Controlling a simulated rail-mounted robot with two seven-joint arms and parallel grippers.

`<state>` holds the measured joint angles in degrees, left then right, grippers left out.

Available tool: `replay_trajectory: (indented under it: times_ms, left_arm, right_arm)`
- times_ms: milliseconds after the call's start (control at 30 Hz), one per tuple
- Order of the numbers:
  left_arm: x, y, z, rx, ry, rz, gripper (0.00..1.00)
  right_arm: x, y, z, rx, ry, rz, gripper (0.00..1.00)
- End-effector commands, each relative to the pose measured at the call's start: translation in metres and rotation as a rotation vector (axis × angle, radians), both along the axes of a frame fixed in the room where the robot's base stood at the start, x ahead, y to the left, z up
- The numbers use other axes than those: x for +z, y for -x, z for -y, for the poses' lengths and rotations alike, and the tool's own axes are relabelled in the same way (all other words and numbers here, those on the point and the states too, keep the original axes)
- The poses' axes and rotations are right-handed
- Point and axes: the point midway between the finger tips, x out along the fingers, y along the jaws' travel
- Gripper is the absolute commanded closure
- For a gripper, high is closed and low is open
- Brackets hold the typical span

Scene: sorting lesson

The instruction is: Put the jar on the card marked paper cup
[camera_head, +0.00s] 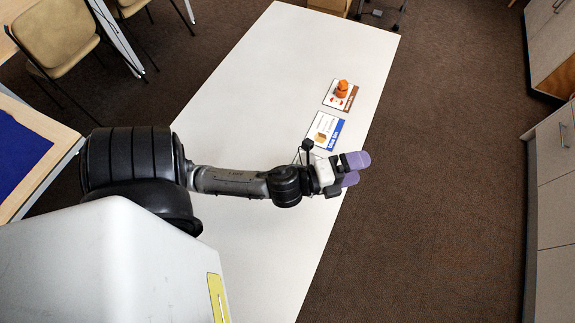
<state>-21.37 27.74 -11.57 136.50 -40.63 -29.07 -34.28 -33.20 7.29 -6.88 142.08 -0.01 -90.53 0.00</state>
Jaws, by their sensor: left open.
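A small orange object (342,88) stands on the far card (331,100), which has a brown strip along its right edge; I cannot tell whether this object is the jar. A nearer card (317,137) has a blue strip and a tan picture, with nothing seen standing on it. The words on both cards are too small to read. My left gripper (357,170) is open, its purple fingers over the table's right edge, just nearer than the blue-striped card. No other object that could be the jar shows. My right gripper is out of view.
The long white table (262,75) is clear to the left of the cards. Its right edge runs close by them, with brown carpet beyond. Cabinets (555,200) stand far right. Chairs (60,38) and a blue-topped board (18,150) are at the left.

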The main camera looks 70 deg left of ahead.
Motion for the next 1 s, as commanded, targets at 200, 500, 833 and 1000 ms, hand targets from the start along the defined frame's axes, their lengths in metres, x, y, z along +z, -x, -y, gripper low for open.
replay_trajectory:
  times_ms: [200,500,833,1000]
  left_arm:
    - [-0.094,0.056,-0.016,0.426,0.705,-0.517,0.03]
    - [-0.155,0.146,0.021,0.816,1.167,-0.995,0.03]
    - [-0.161,0.169,0.034,0.91,1.243,-1.111,0.03]
    - [-0.161,0.169,0.033,0.909,1.24,-1.11,0.03]
  right_arm:
    - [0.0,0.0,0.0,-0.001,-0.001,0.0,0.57]
    - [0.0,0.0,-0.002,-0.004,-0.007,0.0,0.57]
    - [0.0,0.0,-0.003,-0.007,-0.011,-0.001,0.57]
    - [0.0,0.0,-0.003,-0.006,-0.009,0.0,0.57]
